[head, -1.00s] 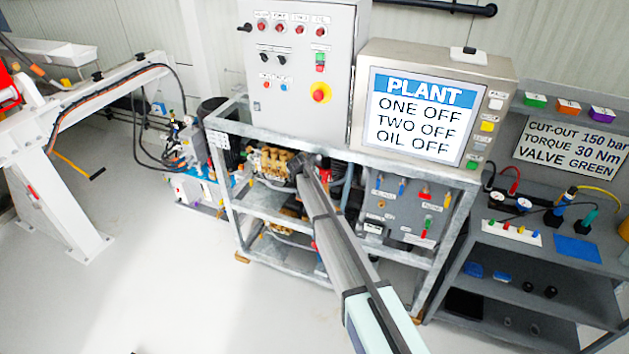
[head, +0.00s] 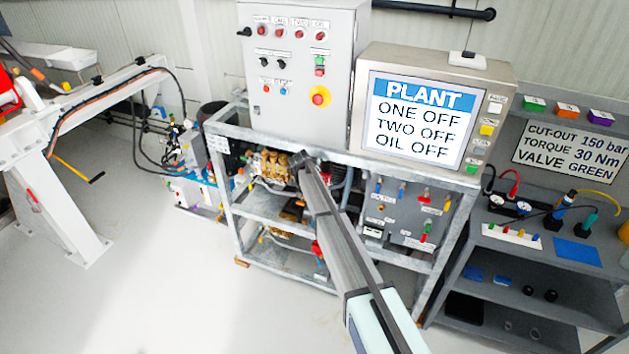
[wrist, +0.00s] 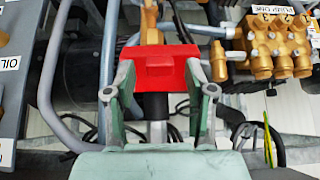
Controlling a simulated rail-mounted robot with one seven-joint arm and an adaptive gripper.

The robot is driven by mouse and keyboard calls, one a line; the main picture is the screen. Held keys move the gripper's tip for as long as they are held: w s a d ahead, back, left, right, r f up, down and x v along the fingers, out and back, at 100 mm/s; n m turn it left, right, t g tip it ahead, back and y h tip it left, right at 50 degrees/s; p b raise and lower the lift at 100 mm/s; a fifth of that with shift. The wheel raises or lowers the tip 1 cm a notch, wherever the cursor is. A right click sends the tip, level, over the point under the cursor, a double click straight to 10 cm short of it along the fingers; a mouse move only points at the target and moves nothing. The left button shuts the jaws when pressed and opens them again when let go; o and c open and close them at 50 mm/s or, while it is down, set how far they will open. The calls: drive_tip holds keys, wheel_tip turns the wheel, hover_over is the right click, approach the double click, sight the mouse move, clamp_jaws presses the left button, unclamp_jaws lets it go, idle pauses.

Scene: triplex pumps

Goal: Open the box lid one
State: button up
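A red, block-shaped piece with a wider back edge, which looks like the box lid (wrist: 165,70), is in the upper middle of the wrist view. My gripper (wrist: 165,88) has its two grey-green fingers spread wide, one at each side of the red piece. The fingertips overlap its left and right edges in the picture; I cannot tell whether they touch it. A dark cylinder shows below the red piece, between the fingers.
The brass pump (wrist: 275,45), labelled PUMP ONE, is close on the right. Grey frame tubes (wrist: 50,80) and a dark motor stand on the left. Hoses and cables hang below. The metal frame (head: 228,195) surrounds the arm's end, under the control cabinet (head: 300,70).

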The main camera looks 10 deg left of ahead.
drive_tip(key=v, duration=1.2)
